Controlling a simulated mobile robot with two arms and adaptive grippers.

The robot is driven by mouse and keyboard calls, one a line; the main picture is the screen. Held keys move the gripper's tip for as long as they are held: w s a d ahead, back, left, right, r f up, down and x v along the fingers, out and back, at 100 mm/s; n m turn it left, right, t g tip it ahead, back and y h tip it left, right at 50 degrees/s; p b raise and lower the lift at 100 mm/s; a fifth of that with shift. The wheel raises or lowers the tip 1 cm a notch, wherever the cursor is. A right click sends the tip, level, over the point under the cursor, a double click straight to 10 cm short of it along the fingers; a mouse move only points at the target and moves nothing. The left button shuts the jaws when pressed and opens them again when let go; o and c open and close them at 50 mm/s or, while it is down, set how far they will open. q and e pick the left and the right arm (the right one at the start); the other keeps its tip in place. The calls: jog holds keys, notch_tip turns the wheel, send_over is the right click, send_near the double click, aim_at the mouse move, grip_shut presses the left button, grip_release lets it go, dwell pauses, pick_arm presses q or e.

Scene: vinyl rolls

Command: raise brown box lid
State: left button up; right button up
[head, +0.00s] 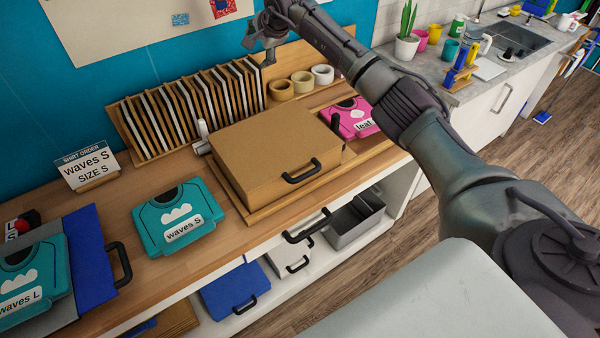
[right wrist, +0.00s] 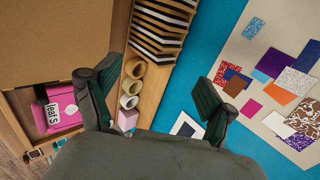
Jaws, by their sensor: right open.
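The brown box (head: 275,148) sits on a wooden base on the counter, its flat lid down. A black handle (head: 302,171) is on its front side. The brown surface of the box also fills the upper left of the right wrist view (right wrist: 55,40). My right gripper (head: 258,38) is beyond the box in the head view, near the back wall, apart from the lid. In the right wrist view my right gripper (right wrist: 152,88) has its fingers wide apart with nothing between them. My left gripper is not in view.
A slotted rack (head: 190,108) of vinyl and several rolls (head: 302,81) stand behind the box. A pink shirt pack (head: 352,118) lies to its right, a teal shirt pack (head: 178,217) to its left. An order sign (head: 86,166) stands farther left. A plant (head: 407,40) stands on the right counter.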

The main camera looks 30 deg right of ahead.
jog(key=shift+w+a+r+p, duration=0.1)
jog(key=shift+w+r+p, duration=0.3)
jog(key=shift+w, duration=0.4)
jog(key=shift+w+a+r+p, duration=0.1)
jog(key=shift+w+r+p, duration=0.2)
jog(key=shift+w, duration=0.55)
jog(key=shift+w+r+p, duration=0.3)
jog(key=shift+w+p, duration=0.15)
jog(key=shift+w, duration=0.35)
jog(key=v, duration=0.9)
jog(key=shift+p, duration=0.35)
jog(key=shift+a+f, duration=0.1)
jog(key=shift+a, duration=0.05)
